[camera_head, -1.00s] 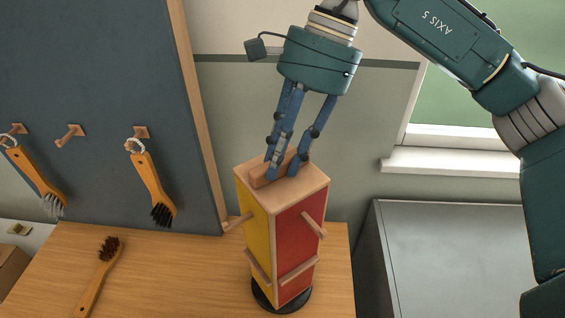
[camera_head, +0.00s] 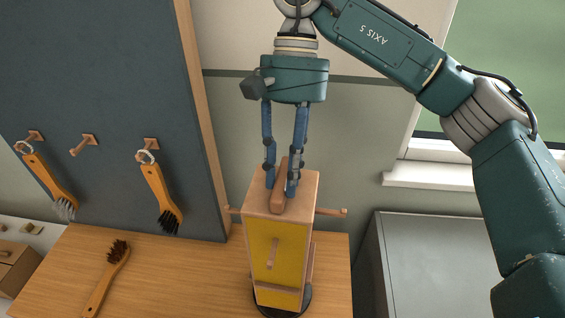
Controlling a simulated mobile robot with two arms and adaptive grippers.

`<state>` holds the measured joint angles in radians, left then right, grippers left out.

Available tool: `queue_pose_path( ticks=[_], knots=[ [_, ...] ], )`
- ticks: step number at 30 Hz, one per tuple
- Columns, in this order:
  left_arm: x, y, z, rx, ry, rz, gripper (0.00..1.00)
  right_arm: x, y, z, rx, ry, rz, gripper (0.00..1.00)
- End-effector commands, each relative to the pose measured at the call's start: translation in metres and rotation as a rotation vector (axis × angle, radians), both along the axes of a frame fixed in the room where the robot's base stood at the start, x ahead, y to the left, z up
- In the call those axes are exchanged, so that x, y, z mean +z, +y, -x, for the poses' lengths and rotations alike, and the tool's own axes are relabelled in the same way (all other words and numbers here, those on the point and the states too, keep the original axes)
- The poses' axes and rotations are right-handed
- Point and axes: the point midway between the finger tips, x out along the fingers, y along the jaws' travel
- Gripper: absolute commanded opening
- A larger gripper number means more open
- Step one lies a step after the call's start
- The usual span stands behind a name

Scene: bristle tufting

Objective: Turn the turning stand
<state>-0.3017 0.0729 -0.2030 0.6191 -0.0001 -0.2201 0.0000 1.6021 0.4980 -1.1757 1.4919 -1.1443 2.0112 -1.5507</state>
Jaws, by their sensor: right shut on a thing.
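The turning stand (camera_head: 276,245) is a wooden block on a round black base (camera_head: 296,305), standing on the table. Its yellow face is turned toward me. A peg and a ledge are on that face, and pegs stick out at both sides. My right gripper (camera_head: 281,190) comes from above and is shut on the wooden handle (camera_head: 279,200) on the stand's top. The red face is not in view. My left gripper is not in view.
A wooden brush (camera_head: 106,280) lies on the table (camera_head: 190,270) left of the stand. Two brushes (camera_head: 160,195) (camera_head: 48,182) hang from pegs on the dark board (camera_head: 100,60), with an empty peg (camera_head: 83,144) between them. A grey cabinet (camera_head: 430,260) stands at the right.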

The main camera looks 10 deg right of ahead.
Motion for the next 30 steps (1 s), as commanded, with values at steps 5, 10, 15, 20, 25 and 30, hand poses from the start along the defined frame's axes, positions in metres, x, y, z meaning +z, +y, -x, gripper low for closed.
queue_pose_path(
  ticks=[5,10,15,20,25,30],
  knots=[
    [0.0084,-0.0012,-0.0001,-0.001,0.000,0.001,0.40,0.0039,0.0001,-0.0011,0.049,-0.004,-0.003,0.00],
    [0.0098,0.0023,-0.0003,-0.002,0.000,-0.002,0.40,0.0030,0.0001,-0.0013,0.069,-0.005,-0.003,0.00],
    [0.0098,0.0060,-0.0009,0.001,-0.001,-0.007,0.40,0.0025,0.0001,-0.0013,0.073,-0.005,-0.004,0.00],
    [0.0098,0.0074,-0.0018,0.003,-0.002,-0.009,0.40,0.0026,0.0001,-0.0013,0.072,-0.005,-0.004,0.00],
    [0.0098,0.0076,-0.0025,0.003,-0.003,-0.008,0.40,0.0024,0.0002,-0.0012,0.072,-0.004,-0.005,0.35],
    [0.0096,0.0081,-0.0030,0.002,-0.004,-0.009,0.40,0.0013,0.0000,-0.0008,0.072,-0.002,-0.003,0.35]
  ],
)
